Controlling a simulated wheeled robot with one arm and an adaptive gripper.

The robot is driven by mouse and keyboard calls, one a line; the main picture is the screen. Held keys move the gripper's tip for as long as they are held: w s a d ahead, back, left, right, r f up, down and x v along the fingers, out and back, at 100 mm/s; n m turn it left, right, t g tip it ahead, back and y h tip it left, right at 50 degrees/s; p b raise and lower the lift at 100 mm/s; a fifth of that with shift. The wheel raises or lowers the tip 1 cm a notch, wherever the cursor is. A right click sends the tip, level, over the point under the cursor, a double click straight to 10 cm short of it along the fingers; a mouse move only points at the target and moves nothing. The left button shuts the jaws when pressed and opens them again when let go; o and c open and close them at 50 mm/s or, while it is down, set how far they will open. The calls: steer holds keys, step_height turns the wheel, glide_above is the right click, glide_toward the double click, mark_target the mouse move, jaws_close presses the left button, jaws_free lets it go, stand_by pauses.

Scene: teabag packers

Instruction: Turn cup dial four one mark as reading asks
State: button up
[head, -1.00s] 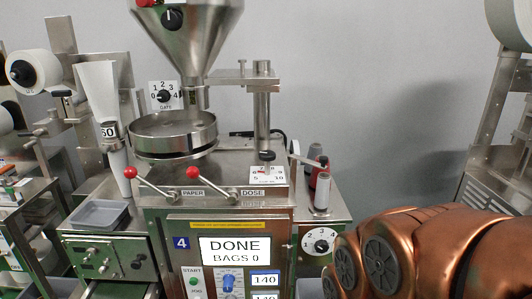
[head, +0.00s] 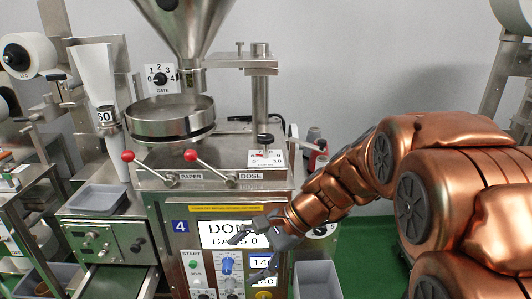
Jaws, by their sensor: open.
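Machine 4 (head: 180,226) stands in front of me. A small white dial plate (head: 281,163) with figures including 5 and 10 and a red mark sits on its top right, below a black knob (head: 265,138); its lettering is too small to read surely. The display (head: 215,228) reads DONE, BAGS 0, partly covered by my gripper. Below it are a blue knob (head: 227,264) and readouts (head: 262,262) showing 140, partly hidden. My gripper (head: 250,256) is open and empty in front of this panel, below the dial plate. A numbered side dial (head: 320,231) is mostly hidden behind my arm.
Two red-balled levers, PAPER (head: 128,156) and DOSE (head: 191,155), stick out on top. A steel pan (head: 170,122) sits under the hopper (head: 183,25), beside the gate dial (head: 160,79). A grey tray (head: 97,199) is at left. A grey bin (head: 318,281) stands at lower right.

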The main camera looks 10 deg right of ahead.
steer(key=w+d+r+m+t+y, duration=0.15)
steer(key=w+m, duration=0.25)
steer(key=w, duration=0.5)
steer(key=m+t+y, duration=0.2)
steer(key=m+t, duration=0.9)
glide_toward(273, 141)
steer(key=x, duration=0.4)
steer(key=shift+a+b, duration=0.25)
steer(key=shift+b, duration=0.15)
steer(key=shift+w+r, duration=0.1)
steer(key=shift+w, duration=0.15)
steer(key=shift+p+x, duration=0.9)
steer(key=shift+x, duration=2.85)
steer(key=c, duration=1.2)
